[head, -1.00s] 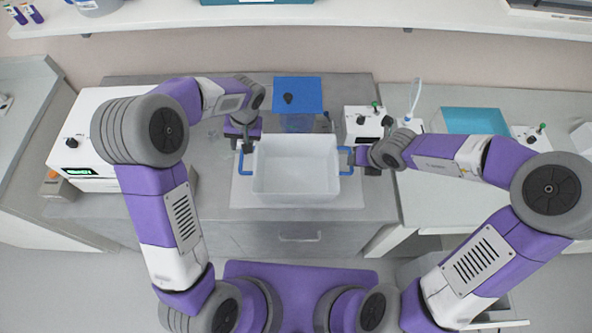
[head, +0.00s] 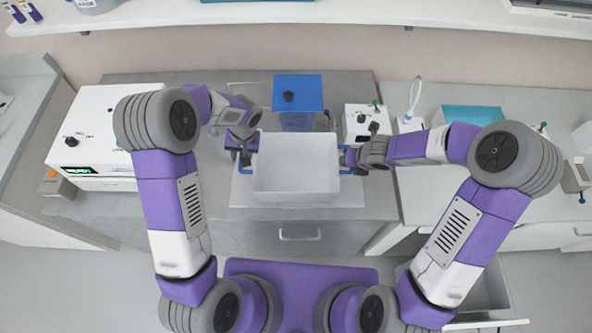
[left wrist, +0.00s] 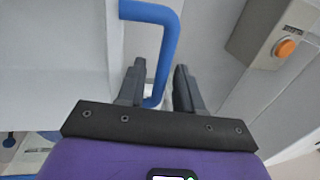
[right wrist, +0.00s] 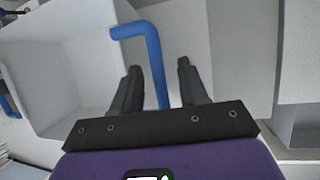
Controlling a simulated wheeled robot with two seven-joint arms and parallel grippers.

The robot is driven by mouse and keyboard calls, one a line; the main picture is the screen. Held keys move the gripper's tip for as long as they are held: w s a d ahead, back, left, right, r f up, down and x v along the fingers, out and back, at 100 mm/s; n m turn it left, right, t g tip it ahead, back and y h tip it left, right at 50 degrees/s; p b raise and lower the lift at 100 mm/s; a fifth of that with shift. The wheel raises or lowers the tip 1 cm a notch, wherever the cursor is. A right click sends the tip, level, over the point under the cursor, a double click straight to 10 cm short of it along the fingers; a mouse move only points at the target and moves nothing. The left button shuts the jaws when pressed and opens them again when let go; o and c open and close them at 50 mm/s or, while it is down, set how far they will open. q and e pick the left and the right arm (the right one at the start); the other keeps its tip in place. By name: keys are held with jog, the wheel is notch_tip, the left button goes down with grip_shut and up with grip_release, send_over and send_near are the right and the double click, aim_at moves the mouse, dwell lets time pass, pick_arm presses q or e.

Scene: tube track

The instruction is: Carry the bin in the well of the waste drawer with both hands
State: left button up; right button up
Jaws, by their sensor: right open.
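The white, empty bin (head: 296,165) stands on the bench straight ahead. It has a blue handle at each side. My left gripper (head: 243,155) is at the left handle. In the left wrist view its fingers (left wrist: 160,88) are apart, with the blue handle (left wrist: 163,50) between them. My right gripper (head: 350,158) is at the right handle. In the right wrist view its fingers (right wrist: 158,80) are apart on either side of the blue handle (right wrist: 153,55). An open drawer (head: 482,288) with a white front is at the lower right, partly hidden by my right arm.
A blue-topped box (head: 298,95) stands behind the bin. A white instrument (head: 95,130) is on the left and a small white device (head: 362,122) on the right. A teal tray (head: 470,114) lies farther right. A shelf (head: 300,14) runs above the bench.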

pick_arm(q)
grip_shut()
pick_arm(e)
jog(key=c, duration=0.7)
grip_shut()
jog(key=shift+r, duration=0.1)
